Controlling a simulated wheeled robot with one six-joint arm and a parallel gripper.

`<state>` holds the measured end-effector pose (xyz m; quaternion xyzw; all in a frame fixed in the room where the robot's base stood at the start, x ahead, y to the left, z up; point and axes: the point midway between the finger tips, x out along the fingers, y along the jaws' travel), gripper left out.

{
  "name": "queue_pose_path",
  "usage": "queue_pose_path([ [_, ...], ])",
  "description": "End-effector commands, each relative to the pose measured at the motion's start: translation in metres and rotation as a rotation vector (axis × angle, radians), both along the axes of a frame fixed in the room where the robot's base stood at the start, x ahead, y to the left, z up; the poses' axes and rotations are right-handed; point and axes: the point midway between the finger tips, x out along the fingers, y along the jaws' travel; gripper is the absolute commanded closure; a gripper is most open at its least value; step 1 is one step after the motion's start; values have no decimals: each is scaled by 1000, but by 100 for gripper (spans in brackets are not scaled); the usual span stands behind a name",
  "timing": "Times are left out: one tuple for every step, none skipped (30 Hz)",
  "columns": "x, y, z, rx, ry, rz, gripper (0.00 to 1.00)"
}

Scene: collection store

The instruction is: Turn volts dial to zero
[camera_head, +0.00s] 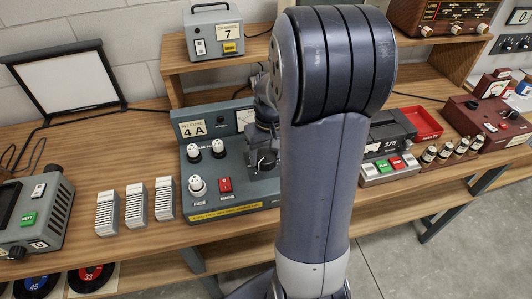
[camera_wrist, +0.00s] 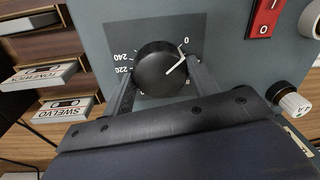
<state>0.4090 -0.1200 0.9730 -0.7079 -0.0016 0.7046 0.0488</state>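The volts dial (camera_wrist: 158,72) is a round black knob with a white pointer line on the grey face of a bench unit (camera_head: 232,190). In the wrist view the pointer is aimed to the upper right, a little clockwise of the printed 0. The marks 220 and 240 are at its left; other marks are partly hidden. My gripper (camera_wrist: 161,82) has one finger on each side of the knob, and both seem to touch it. In the head view the dial (camera_head: 267,160) shows beside my arm, which hides part of the unit.
A red mains switch (camera_head: 225,185) and white fuse caps (camera_head: 197,185) sit close to the dial on the unit. Grey slotted blocks (camera_head: 136,204) stand to the left. A red tray (camera_head: 422,122) and a push-button device (camera_head: 390,167) are to the right.

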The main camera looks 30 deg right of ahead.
Motion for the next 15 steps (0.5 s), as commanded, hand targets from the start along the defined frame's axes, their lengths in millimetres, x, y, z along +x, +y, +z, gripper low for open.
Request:
queue_pose_path([
  [0, 0, 0, 0, 0, 0, 40],
  [0, 0, 0, 0, 0, 0, 37],
  [0, 0, 0, 0, 0, -1, 34],
  [0, 0, 0, 0, 1, -1, 32],
  [0, 0, 0, 0, 1, -1, 29],
  [0, 0, 0, 0, 1, -1, 26],
  [0, 0, 0, 0, 1, -1, 26],
  [0, 0, 0, 0, 1, -2, 26],
  [0, 0, 0, 0, 2, -2, 26],
  [0, 0, 0, 0, 2, -2, 26],
  [-1, 0, -1, 0, 2, -2, 26],
  [-1, 0, -1, 0, 2, -2, 26],
  [-1, 0, 0, 0, 2, -2, 26],
  [-1, 0, 1, 0, 1, -2, 26],
  [0, 0, 3, 0, 1, -2, 26],
])
